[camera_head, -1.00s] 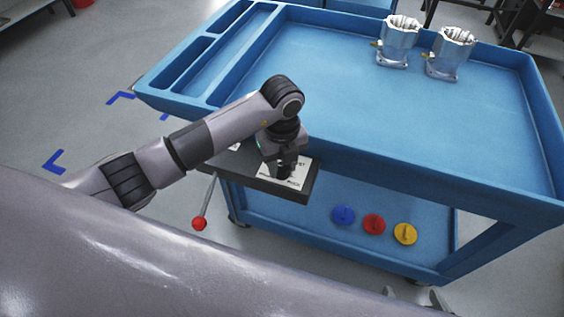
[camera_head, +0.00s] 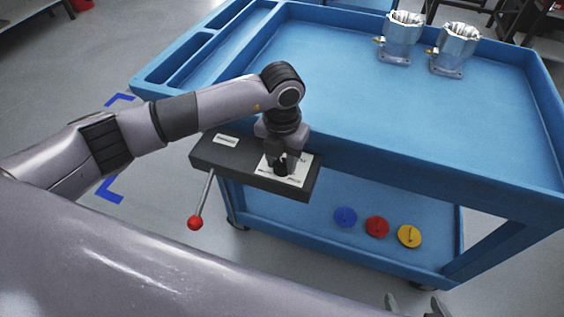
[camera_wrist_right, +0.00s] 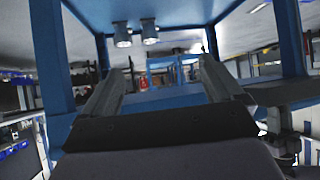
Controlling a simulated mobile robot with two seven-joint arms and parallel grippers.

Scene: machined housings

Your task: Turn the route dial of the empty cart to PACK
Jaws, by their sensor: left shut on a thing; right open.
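The blue cart (camera_head: 400,125) has a dark control box (camera_head: 230,160) on its near left edge. A white label plate (camera_head: 299,174) with small unreadable print lies on the box. My left gripper (camera_head: 281,168) points down over this plate, shut on the black dial knob. The fingers hide most of the knob, and I cannot read its setting. My right gripper (camera_wrist_right: 160,78) is open and empty in the right wrist view. Its fingertips (camera_head: 415,306) just show at the bottom of the head view, away from the box.
Two metal housings (camera_head: 401,37) (camera_head: 454,48) stand on this cart's top at the back. Blue, red and yellow discs (camera_head: 377,227) lie on its lower shelf. A lever with a red ball (camera_head: 194,223) sticks out below the box. Another blue surface (camera_head: 358,4) shows behind.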

